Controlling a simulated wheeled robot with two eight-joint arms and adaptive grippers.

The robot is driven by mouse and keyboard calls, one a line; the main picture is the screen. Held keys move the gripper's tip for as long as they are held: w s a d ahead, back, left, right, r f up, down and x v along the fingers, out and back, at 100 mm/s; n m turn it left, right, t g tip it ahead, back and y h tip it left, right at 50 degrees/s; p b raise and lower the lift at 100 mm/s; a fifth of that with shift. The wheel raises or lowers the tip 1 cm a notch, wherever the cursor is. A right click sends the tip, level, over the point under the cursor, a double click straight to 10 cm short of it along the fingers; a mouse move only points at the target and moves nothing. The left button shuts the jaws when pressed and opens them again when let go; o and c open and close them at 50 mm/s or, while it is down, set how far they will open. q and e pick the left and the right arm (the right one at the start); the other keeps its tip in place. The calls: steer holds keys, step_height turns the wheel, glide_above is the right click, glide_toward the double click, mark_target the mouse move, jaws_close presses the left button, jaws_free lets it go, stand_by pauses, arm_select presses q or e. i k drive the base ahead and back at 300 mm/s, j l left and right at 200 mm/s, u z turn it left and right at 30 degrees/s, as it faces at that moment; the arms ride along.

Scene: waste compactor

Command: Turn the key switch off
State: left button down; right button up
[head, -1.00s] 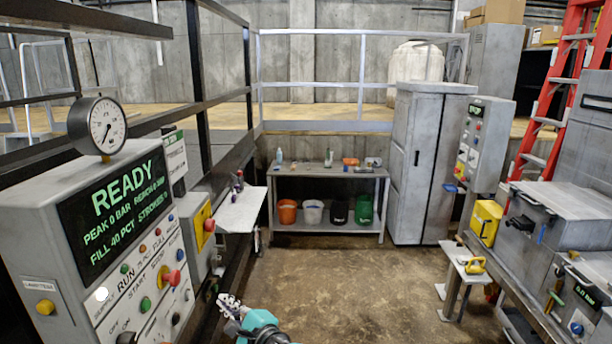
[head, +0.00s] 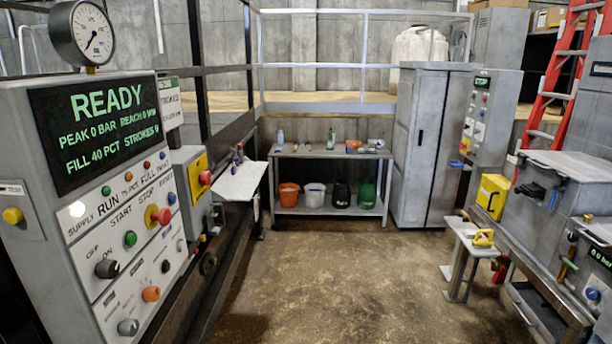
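The grey control cabinet (head: 28,125) fills the left of the head view. Its lit display (head: 95,130) reads READY, 0 bar, fill 40 pct. Below it, a dark round switch (head: 107,268) sits under OFF and ON labels. I cannot make out a key in it or which way it points. A green button (head: 130,239) and a red stop button on a yellow base (head: 159,215) are up and to its right. Neither of my grippers is in view.
A pressure gauge (head: 82,33) tops the cabinet. A small sloped shelf (head: 241,183) and a black rail lie beyond it. A workbench (head: 330,154) with buckets stands at the back, machinery (head: 560,200) at the right. The floor (head: 330,265) between is clear.

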mark_target(108, 269)
steer(key=i+l+u, duration=0.1)
steer(key=u, duration=0.4)
steer(key=i+l+u, duration=0.15)
steer(key=u, duration=0.3)
steer(key=i+l+u, duration=0.1)
steer(key=l+u, duration=0.15)
steer(key=u, duration=0.25)
